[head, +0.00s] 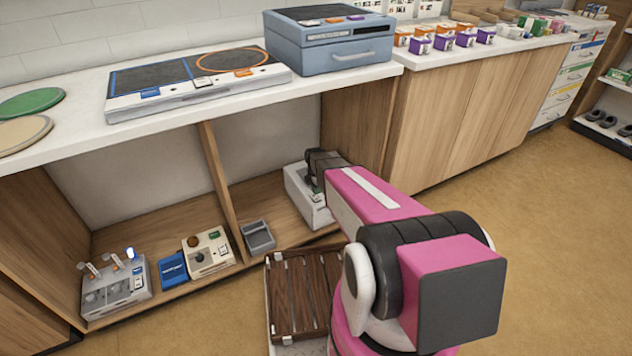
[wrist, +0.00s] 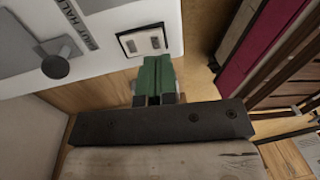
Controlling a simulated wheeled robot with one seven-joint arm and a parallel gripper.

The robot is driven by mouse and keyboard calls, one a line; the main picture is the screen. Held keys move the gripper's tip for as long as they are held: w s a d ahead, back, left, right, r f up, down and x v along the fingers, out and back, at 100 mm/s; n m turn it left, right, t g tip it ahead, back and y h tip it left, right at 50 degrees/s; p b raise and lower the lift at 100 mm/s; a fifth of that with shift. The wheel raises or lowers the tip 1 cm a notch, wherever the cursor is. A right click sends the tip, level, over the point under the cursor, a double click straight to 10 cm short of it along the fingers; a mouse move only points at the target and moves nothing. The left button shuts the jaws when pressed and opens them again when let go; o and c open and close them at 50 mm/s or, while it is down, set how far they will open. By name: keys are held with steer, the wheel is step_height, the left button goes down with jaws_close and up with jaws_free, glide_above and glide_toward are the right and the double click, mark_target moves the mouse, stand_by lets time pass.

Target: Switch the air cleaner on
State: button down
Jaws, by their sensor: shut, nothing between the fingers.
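A white box-shaped device (head: 303,197) stands in the low shelf bay, partly hidden by my arm; I cannot read a name that marks it as the air cleaner. In the wrist view its white face (wrist: 105,72) fills the upper left. It carries a dark round knob (wrist: 55,67), grey panels and a partly cut-off label. A black-framed white switch plate (wrist: 144,42) with two grey parts sits near its edge. My gripper (wrist: 157,66) has green fingertips, shut and empty, just below the plate in the picture. I cannot tell whether they touch it.
A wooden divider (head: 221,185) stands left of the device's bay, with a grey tray (head: 257,237) near it. Small devices (head: 207,252) stand farther left. A dark slatted wooden rack (head: 298,290) lies close below my arm. The floor at right is clear.

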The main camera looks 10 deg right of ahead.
mark_target(316, 198)
steer(key=shift+s+f, duration=0.2)
steer(key=shift+f, duration=1.55)
steer(key=shift+s+f, duration=0.1)
steer(key=shift+f, duration=0.1)
steer(key=shift+w, duration=0.2)
steer(key=shift+w+a+r, duration=0.15)
steer(key=shift+w+r, duration=0.2)
steer(key=shift+w, duration=0.15)
